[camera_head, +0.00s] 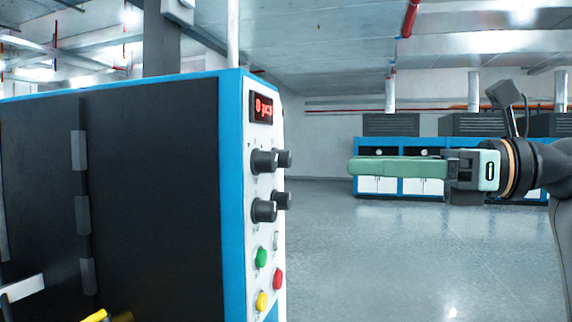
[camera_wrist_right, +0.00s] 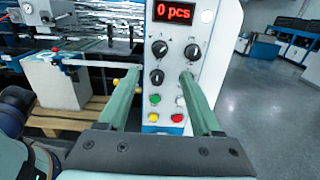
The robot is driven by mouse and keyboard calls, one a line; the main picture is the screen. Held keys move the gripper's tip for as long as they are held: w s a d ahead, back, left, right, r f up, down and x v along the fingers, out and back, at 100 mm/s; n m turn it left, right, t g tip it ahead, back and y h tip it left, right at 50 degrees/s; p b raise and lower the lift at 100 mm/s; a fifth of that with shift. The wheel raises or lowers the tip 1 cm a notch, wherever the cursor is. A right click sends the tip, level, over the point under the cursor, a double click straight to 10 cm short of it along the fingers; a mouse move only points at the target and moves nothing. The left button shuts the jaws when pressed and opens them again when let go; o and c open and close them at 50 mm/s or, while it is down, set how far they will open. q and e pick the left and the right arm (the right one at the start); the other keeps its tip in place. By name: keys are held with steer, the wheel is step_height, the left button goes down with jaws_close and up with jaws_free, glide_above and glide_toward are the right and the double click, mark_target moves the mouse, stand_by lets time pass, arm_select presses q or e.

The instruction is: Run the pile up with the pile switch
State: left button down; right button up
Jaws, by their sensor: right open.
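The control panel (camera_wrist_right: 168,30) is on the end of a blue and dark machine and also shows in the head view (camera_head: 263,140). It carries several black knobs (camera_wrist_right: 160,47) and green (camera_wrist_right: 155,99), white, yellow and red buttons below. I cannot read which control is the pile switch. The display (camera_wrist_right: 174,12) reads "0 pcs". My right gripper (camera_head: 352,168) is open and empty, pointing at the panel with a gap before it. In the wrist view its green fingers (camera_wrist_right: 158,74) frame the lower left knob. A white pile (camera_wrist_right: 55,80) stands on a wooden pallet. My left gripper is out of view.
Blue and white cabinets (camera_head: 415,187) stand far back along the wall. The grey floor (camera_head: 400,260) between them and the machine is clear. The machine's dark side (camera_head: 150,180) fills the left of the head view.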

mark_target(275, 164)
steer(key=p+x, duration=0.1)
steer(key=x, duration=1)
steer(key=shift+f, duration=0.1)
steer(key=shift+c, duration=0.3)
jaws_close()
